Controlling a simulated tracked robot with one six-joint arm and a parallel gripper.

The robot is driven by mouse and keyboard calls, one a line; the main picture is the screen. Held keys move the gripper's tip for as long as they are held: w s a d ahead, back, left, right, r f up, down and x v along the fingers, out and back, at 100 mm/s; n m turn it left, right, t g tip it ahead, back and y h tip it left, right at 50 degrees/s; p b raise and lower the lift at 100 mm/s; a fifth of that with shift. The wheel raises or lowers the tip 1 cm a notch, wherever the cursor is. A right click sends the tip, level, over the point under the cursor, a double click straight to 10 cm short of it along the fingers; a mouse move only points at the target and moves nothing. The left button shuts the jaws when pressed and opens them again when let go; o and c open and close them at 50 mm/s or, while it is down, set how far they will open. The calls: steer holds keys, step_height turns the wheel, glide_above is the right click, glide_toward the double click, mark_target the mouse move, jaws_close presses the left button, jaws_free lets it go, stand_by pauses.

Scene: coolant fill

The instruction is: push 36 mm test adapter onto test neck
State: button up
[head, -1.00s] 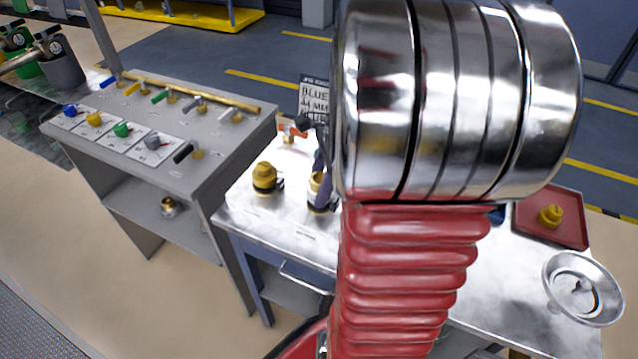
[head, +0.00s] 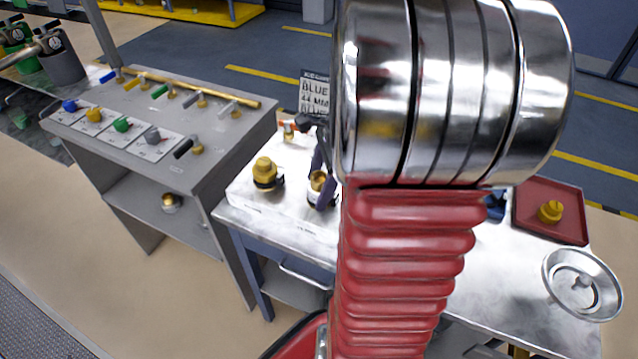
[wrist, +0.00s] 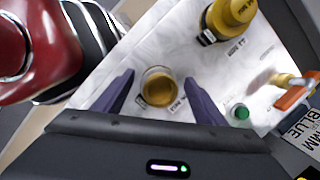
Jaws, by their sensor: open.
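My gripper (wrist: 159,78) is open in the wrist view. Its two dark fingers stand apart on either side of a round brass piece (wrist: 158,90) with a pale rim, which also shows in the head view (head: 318,181). I cannot tell whether this is the test neck alone or the adapter seated on it. A second yellow-brass adapter (head: 265,172) with a black ring stands upright to its left; in the wrist view it is at the top (wrist: 230,14), with lettering too small to read surely. My arm hides part of the bench.
A red tray (head: 572,232) with a brass cap (head: 550,212) and a silver dish (head: 582,285) lie at the bench's right. A sign reading BLUE 44 MM (head: 314,95) stands behind. A grey valve stand (head: 215,150) is at left. An orange-handled valve (wrist: 296,92) is near my gripper.

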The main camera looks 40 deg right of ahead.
steer(key=shift+r, duration=0.15)
steer(key=v, duration=1.3)
steer(key=shift+r, duration=0.25)
steer(key=shift+s, duration=0.1)
stand_by(0.6)
